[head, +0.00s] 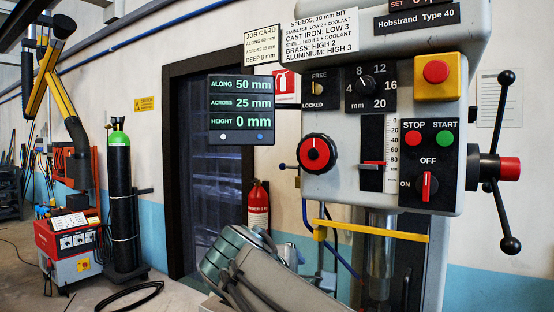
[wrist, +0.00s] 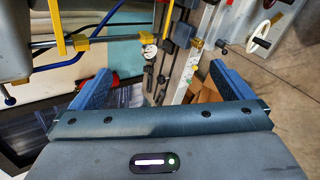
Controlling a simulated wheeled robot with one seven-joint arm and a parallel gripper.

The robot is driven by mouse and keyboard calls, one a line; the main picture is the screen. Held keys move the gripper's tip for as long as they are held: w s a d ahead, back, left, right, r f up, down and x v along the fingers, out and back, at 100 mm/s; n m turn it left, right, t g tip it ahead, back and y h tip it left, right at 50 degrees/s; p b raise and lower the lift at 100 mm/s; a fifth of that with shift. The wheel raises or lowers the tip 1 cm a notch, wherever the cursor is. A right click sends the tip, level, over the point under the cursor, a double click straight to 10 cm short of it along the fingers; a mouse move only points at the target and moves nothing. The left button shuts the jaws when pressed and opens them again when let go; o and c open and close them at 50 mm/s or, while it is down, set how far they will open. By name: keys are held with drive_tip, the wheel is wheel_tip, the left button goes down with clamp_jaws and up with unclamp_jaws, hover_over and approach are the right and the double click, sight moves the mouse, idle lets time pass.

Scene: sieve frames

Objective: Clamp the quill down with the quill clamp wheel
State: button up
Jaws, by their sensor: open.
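A round red wheel with a black rim (head: 316,153) sits on the left front of the drill head (head: 340,190), below a FREE/LOCKED plate (head: 319,90). It looks like the quill clamp wheel. I cannot tell which word the plate's small marker points to. The quill area (head: 380,265) is partly visible under the head, behind a yellow bar. My gripper (wrist: 160,70) shows in the wrist view with its two blue fingers wide apart and nothing between them. The wheel is not clearly seen in the wrist view.
A spoked feed handle (head: 508,168) projects at the right. A small lever with a blue ball (head: 283,166) is beside the wheel. A yellow bar (head: 372,232) crosses below the head. A readout (head: 241,109) hangs left. A white handwheel (wrist: 262,33) shows in the wrist view.

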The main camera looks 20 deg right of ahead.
drive_tip(key=w+r+n+t+h, duration=0.2)
drive_tip(key=w+r+n+h, duration=0.1)
drive_tip(key=r, duration=0.9)
drive_tip(key=n+t+h+p, duration=0.1)
drive_tip(key=n+t+h, duration=0.1)
drive_tip(key=h, duration=0.1)
approach(316, 152)
drive_tip(key=p+x, duration=0.2)
drive_tip(key=x, duration=0.8)
drive_tip(key=shift+w+d+p, duration=0.1)
drive_tip(key=shift+p, duration=0.3)
drive_tip(key=c, duration=0.9)
